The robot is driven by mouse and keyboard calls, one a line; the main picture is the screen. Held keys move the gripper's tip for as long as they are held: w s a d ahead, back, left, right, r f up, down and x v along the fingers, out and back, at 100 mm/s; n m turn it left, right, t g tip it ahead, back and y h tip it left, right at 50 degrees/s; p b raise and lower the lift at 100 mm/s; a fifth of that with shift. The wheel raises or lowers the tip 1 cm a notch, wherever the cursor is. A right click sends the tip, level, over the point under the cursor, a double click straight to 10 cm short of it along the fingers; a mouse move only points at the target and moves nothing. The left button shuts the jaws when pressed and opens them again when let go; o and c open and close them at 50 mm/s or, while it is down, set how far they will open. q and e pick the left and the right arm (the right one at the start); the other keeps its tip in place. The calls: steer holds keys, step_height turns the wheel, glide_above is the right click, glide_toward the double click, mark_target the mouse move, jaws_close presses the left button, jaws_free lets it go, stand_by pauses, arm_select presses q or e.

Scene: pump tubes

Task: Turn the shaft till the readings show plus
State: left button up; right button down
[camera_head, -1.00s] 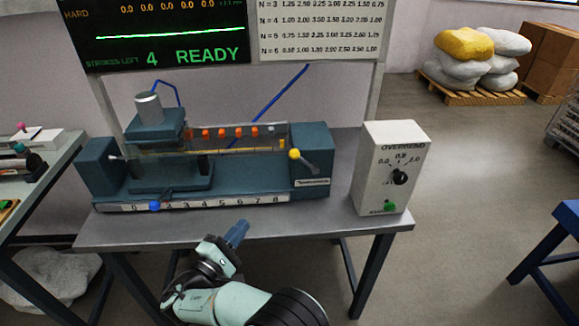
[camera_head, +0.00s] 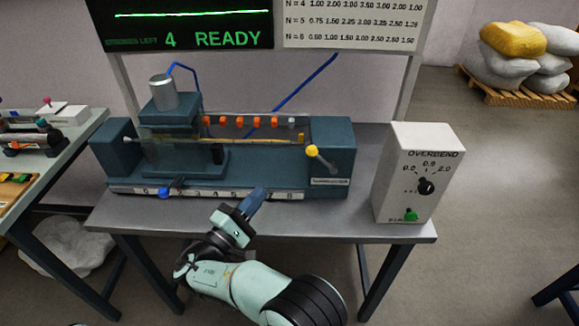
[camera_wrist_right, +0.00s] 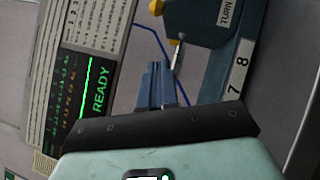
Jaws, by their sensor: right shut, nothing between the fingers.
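The shaft (camera_head: 270,142) runs lengthwise through the straightening machine (camera_head: 334,150), behind a clear cover, with several orange markers above it. A yellow-knobbed lever (camera_head: 312,151) is on the machine's right block; the yellow knob (camera_wrist_right: 156,7) also shows in the right wrist view. The readings screen (camera_head: 190,22) shows a green line, "4" and "READY"; its top is cut off. My right gripper (camera_head: 258,194) is shut and empty, just in front of the machine's numbered scale, apart from the lever. It also shows in the right wrist view (camera_wrist_right: 158,66). My left gripper is out of view.
A white OVERBEND box (camera_head: 408,175) with a black dial and green button stands at the table's right. A blue knob (camera_head: 163,193) sits on the scale's left end. A side table (camera_head: 60,150) holds small parts at left. The table front (camera_head: 330,228) is clear.

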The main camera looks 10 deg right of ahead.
mark_target(309, 147)
steer(key=s+d+x, duration=0.1)
steer(key=s+x, duration=0.1)
steer(key=x, duration=1)
steer(key=shift+d+r, duration=0.45)
steer(key=shift+d, duration=0.2)
steer(key=shift+w, duration=0.1)
steer(key=shift+d+r+m+g+y, duration=0.2)
steer(key=shift+d+r+m+g, duration=0.15)
steer(key=shift+r+m, duration=0.3)
steer(key=shift+d+r+m+g+y, duration=0.25)
steer(key=shift+r+m+g, duration=0.25)
steer(key=shift+m, duration=0.25)
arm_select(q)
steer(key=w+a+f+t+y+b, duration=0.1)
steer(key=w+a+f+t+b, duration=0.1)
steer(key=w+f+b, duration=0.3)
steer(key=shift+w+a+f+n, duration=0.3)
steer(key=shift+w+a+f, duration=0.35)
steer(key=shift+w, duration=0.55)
arm_select(e)
steer(key=s+d+r+m+g+y, duration=0.1)
steer(key=s+d+m+y, duration=0.1)
steer(key=d+m+y, duration=0.2)
steer(key=s+d+r+m+g+y, duration=0.1)
steer(key=d+m+y, duration=0.3)
steer(key=d, duration=0.5)
steer(key=shift+s+r+m, duration=0.4)
steer(key=shift+s+m, duration=0.2)
steer(key=shift+m, duration=0.1)
steer(key=shift+d, duration=0.1)
